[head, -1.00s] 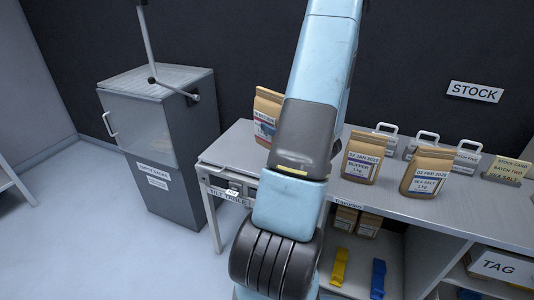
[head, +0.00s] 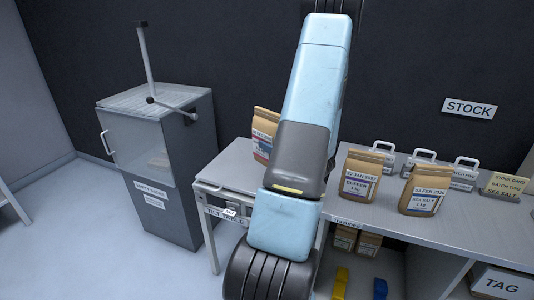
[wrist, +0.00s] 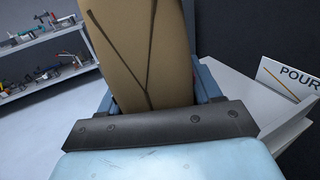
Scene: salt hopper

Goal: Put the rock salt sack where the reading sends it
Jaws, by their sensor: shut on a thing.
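My gripper (wrist: 155,95) is shut on a plain brown paper sack (wrist: 140,45) in the wrist view. The side facing the camera shows creases and no label, so I cannot tell which sack it is. In the head view my arm runs up out of the picture, and the gripper and held sack are out of sight. Another brown sack (head: 262,135) stands at the tilt table (head: 222,184), partly behind my arm, its label unreadable. Two dated sacks stand on the counter, a left one (head: 358,176) and one marked sea salt (head: 424,190).
A grey cabinet labelled empty sacks (head: 180,195) stands left. The counter (head: 380,222) also holds white-handled items and a stock card reading batch two sea salt (head: 503,185). A STOCK sign (head: 468,108) hangs behind. The wrist view shows a POUR sign (wrist: 292,80) and tool shelves (wrist: 45,45).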

